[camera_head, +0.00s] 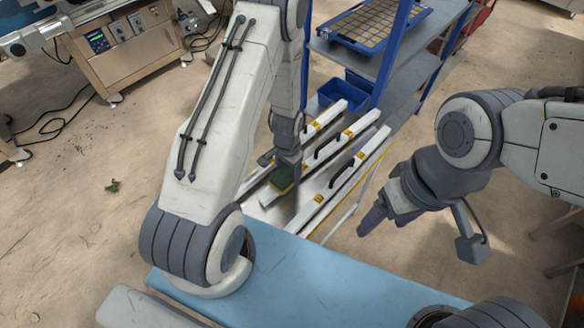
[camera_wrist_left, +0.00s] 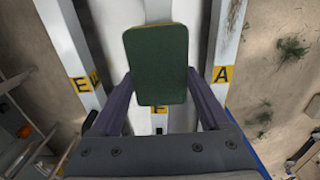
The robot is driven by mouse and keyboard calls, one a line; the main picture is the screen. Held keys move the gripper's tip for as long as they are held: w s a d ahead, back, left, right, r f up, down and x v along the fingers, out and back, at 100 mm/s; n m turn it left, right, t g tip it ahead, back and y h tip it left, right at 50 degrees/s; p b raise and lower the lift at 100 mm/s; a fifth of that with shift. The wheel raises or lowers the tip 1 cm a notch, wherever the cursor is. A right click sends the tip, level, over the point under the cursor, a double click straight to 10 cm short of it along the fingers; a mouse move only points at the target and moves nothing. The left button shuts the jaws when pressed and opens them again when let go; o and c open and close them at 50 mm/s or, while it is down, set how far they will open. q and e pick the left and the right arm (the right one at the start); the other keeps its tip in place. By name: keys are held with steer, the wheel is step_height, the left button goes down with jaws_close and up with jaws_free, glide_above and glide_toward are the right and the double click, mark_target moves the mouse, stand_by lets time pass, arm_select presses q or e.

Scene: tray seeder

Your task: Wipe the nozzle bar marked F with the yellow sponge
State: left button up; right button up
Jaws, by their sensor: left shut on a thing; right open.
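My left gripper (camera_head: 286,172) is shut on the sponge (camera_wrist_left: 157,62), with dark green top and thin yellow edge; the sponge (camera_head: 283,180) also shows in the head view. It is over the middle of three white nozzle bars, and I cannot tell whether it touches. The middle bar's yellow label (camera_wrist_left: 159,109) is partly hidden; its letter looks like E or F. The right bar's label (camera_wrist_left: 222,74) reads A. The left bar's label (camera_wrist_left: 85,83) looks like E, but is unclear. My right gripper (camera_head: 374,218) is open and empty, right of the bars.
The bars have black handles (camera_head: 346,171) and lie side by side on a stand. Behind them is a blue-posted shelf (camera_head: 405,72) with a blue bin (camera_head: 343,92) and a seed tray (camera_head: 374,24). A blue surface (camera_head: 300,278) lies in front. Floor is open at left.

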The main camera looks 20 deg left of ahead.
arm_select(q)
steer(key=shift+s+a+f, duration=0.15)
steer(key=shift+s+a, duration=0.05)
steer(key=shift+s, duration=0.3)
steer(key=shift+s+a+f+b, duration=0.15)
steer(key=shift+s+b, duration=0.15)
steer(key=shift+b, duration=0.45)
steer(key=shift+s+a, duration=0.1)
steer(key=shift+s, duration=0.15)
steer(key=shift+s+r+b, duration=0.25)
steer(key=shift+b, duration=0.05)
steer(key=shift+r+p, duration=0.15)
steer(key=shift+p, duration=0.2)
steer(key=shift+w+r+p, duration=0.2)
steer(key=shift+w+p, duration=0.35)
steer(key=shift+p, duration=0.3)
steer(key=shift+w+d+p, duration=0.4)
steer(key=shift+p, duration=0.35)
steer(key=shift+w+d+p, duration=0.35)
steer(key=shift+w+p, duration=0.45)
steer(key=shift+w, duration=0.05)
steer(key=shift+w+d+f, duration=0.2)
steer(key=shift+w+f, duration=0.05)
steer(key=shift+w, duration=0.25)
steer(key=shift+w+d+b, duration=0.35)
steer(key=shift+w, duration=0.35)
steer(key=shift+w+d+b, duration=0.3)
steer(key=shift+w+d, duration=0.05)
steer(key=shift+w, duration=0.35)
